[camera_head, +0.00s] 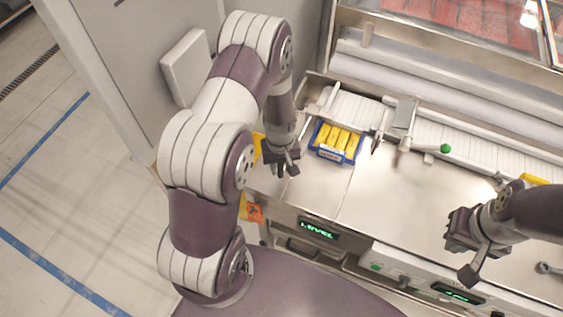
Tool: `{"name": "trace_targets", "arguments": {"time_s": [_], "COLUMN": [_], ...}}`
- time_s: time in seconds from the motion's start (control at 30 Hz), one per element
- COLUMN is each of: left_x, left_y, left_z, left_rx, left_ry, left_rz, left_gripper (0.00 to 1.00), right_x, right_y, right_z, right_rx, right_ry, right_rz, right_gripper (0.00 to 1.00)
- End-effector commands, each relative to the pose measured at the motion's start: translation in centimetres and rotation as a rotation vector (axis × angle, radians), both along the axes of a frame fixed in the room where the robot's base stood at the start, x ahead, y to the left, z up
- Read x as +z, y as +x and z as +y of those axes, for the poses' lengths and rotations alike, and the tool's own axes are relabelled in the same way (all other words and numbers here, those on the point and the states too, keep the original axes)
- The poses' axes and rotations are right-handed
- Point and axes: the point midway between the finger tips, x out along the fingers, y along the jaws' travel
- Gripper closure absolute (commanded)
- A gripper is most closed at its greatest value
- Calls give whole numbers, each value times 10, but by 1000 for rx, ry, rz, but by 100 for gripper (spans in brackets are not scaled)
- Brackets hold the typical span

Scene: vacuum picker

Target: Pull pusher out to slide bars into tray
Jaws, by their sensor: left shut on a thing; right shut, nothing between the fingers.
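A blue tray (318,147) with several yellow bars (338,138) in it sits on the steel worktop, just right of my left gripper. My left gripper (281,170) points down over the worktop's left end. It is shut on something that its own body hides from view. A grey metal piece (403,116) stands at the conveyor edge to the right of the tray, with a rod ending in a green knob (445,148); I cannot tell whether this is the pusher. My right gripper (468,275) is shut and empty over the front right of the worktop, away from the tray.
A white slatted conveyor (460,136) runs along the back of the worktop (390,200), whose middle is clear. Panels with green displays (318,230) line the front. A yellow piece (535,179) lies at the right. A small tool (548,268) lies near my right gripper.

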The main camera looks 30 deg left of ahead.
Motion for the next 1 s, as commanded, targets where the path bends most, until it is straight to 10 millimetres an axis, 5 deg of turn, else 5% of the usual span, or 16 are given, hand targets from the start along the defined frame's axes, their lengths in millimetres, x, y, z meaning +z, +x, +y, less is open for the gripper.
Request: {"name": "trace_targets", "arguments": {"time_s": [0.1,0.13,0.17,0.57,1.0], "left_x": [-1,-1,-1,8,96], "left_y": [-3,-4,-3,-1,-3], "left_z": [-1,-1,-1,0,-1], "left_rx": [1,1,1,1,1], "left_ry": [-1,-1,-1,-1,0], "left_rz": [10,10,10,4,2], "left_gripper": [100,59,56,56,56], "right_x": [0,0,0,-3,-19], "right_y": [0,0,0,0,0], "right_z": [0,0,0,0,0], "right_rx": [0,0,0,0,0], "right_ry": [0,0,0,0,0], "right_rz": [0,0,0,0,0], "right_gripper": [100,100,100,100,100]}}
